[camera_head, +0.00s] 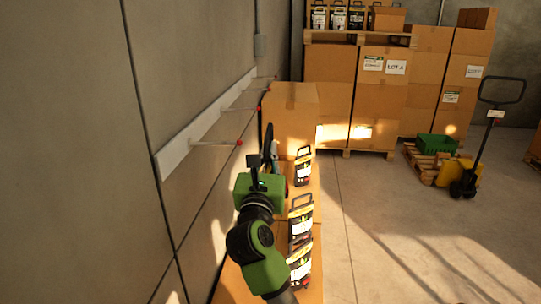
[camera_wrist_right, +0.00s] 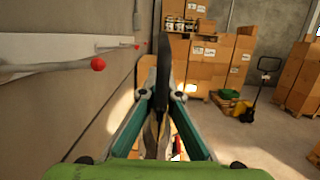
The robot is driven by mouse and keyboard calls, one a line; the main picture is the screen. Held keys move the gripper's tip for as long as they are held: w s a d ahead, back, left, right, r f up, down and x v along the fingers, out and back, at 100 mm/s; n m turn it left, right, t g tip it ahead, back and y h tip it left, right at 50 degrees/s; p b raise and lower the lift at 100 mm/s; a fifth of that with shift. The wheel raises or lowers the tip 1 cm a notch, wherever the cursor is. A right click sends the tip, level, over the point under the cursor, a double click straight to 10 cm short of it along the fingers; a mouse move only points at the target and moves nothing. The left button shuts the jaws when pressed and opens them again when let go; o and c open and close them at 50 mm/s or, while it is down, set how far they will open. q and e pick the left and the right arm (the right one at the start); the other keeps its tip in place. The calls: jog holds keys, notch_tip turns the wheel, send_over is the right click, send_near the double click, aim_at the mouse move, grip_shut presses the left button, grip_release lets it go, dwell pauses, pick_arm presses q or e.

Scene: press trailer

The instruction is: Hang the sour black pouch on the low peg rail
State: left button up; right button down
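The white peg rail (camera_head: 205,122) runs along the left wall, with several thin pegs ending in red tips; the nearest red tip (camera_head: 239,142) is left of my right gripper. In the right wrist view a red tip (camera_wrist_right: 98,64) is left of the fingers. My right gripper (camera_head: 269,160) is closed on a thin dark pouch, seen edge-on (camera_wrist_right: 164,70) between its fingers (camera_wrist_right: 161,94). The pouch is upright, apart from the pegs, and its label is hidden. My left gripper is out of view.
Several black pouches with handles and white labels (camera_head: 301,222) stand in a row on a brown surface below and right of my gripper. A carton (camera_head: 290,118) stands just beyond.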

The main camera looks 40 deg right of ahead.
jog(key=w+a+b, duration=0.1)
jog(key=w+a, duration=0.1)
jog(key=w, duration=0.1)
jog(key=shift+a, duration=0.4)
jog(key=shift+w+a, duration=0.2)
dwell(0.6)
jog(key=shift+w+a+r+b, duration=0.1)
jog(key=shift+w+a+b, duration=0.75)
jog(key=shift+w+a, duration=1.1)
jog(key=shift+w+a+f+b, duration=0.2)
jog(key=shift+w+f+b, duration=0.25)
jog(key=shift+f+b, duration=0.3)
dwell(0.6)
